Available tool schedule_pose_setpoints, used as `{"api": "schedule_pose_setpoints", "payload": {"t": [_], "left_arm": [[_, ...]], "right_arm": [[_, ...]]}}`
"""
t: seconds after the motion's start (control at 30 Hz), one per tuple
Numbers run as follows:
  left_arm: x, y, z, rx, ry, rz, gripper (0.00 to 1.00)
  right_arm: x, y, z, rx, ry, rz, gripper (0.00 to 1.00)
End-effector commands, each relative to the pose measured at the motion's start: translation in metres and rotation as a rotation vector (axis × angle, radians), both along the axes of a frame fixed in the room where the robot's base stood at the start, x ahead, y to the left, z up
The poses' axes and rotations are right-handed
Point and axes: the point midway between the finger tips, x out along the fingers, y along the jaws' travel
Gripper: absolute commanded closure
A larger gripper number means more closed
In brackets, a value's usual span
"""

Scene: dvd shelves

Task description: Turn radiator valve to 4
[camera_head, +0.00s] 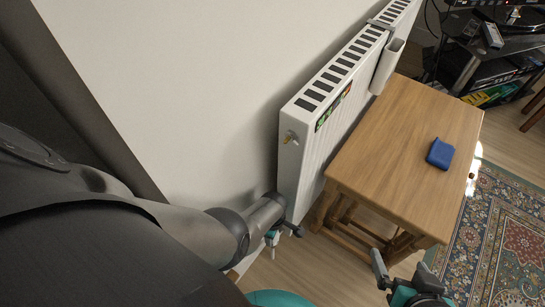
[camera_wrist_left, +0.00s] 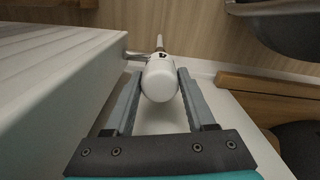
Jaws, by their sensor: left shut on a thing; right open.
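The white radiator valve (camera_wrist_left: 160,80) is a rounded knob between the fingers of my left gripper (camera_wrist_left: 160,88) in the left wrist view. The gripper is shut on it, with one finger on each side. A small dark mark shows near the valve's far end, but I cannot read a number. In the head view my left gripper (camera_head: 284,230) is low by the near end of the white radiator (camera_head: 308,148), and the valve is hidden there. My right gripper (camera_head: 404,273) is open and empty at the bottom, in front of the wooden table.
A wooden table (camera_head: 400,140) stands beside the radiator, with a blue object (camera_head: 440,153) on top. A white holder (camera_head: 388,66) hangs on the radiator. A patterned rug (camera_head: 510,240) lies at the right. A dark media stand (camera_head: 490,60) is at the back right.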

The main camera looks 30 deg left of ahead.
Motion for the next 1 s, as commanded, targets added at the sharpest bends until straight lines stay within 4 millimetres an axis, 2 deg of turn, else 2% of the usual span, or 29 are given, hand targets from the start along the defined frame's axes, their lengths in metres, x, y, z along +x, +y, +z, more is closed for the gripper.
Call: {"api": "schedule_pose_setpoints", "payload": {"t": [0.6,0.63,0.9,1.0], "left_arm": [[-0.0003,-0.0003,-0.0001,-0.001,0.000,0.048,1.00],[-0.0003,-0.0003,-0.0001,-0.001,0.000,0.048,0.44],[-0.0002,-0.0002,-0.0001,0.000,0.000,0.047,0.15],[-0.0001,-0.0002,0.0000,0.000,0.000,0.046,0.15]], "right_arm": [[0.0001,0.0011,0.0001,0.004,-0.005,0.002,0.00],[-0.0001,0.0011,0.0001,0.003,-0.004,0.002,0.00],[-0.0003,0.0007,-0.0003,0.001,-0.003,0.003,0.00],[-0.0004,0.0004,-0.0003,0.001,-0.003,0.003,0.00]]}}
